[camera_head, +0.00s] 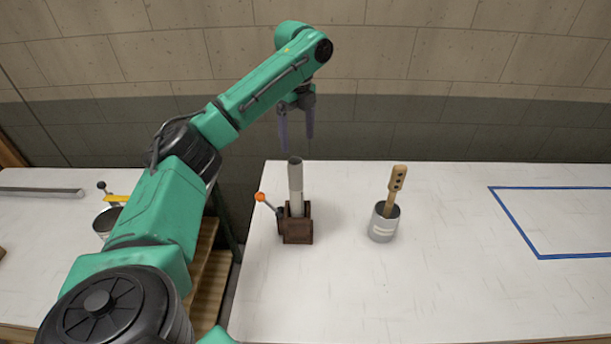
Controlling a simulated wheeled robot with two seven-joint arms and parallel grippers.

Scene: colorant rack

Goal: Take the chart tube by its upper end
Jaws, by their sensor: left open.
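The chart tube (296,186) is a grey-white cylinder standing upright in a dark brown block-like holder (298,228). Its upper end is free and its lower end is hidden in the holder. An orange-knobbed lever (262,197) sticks out at the holder's left side. My left gripper (297,145) points down with its fingers apart and empty. In the picture it shows just above the tube's upper end, apart from it. My right gripper is not in view.
A grey can (383,222) with a wooden paddle (395,190) stands right of the holder. A blue taped outline (540,257) marks the white table (440,290) at right. At left, another table (40,240) bears a grey rod (40,191) and a metal pot (104,222).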

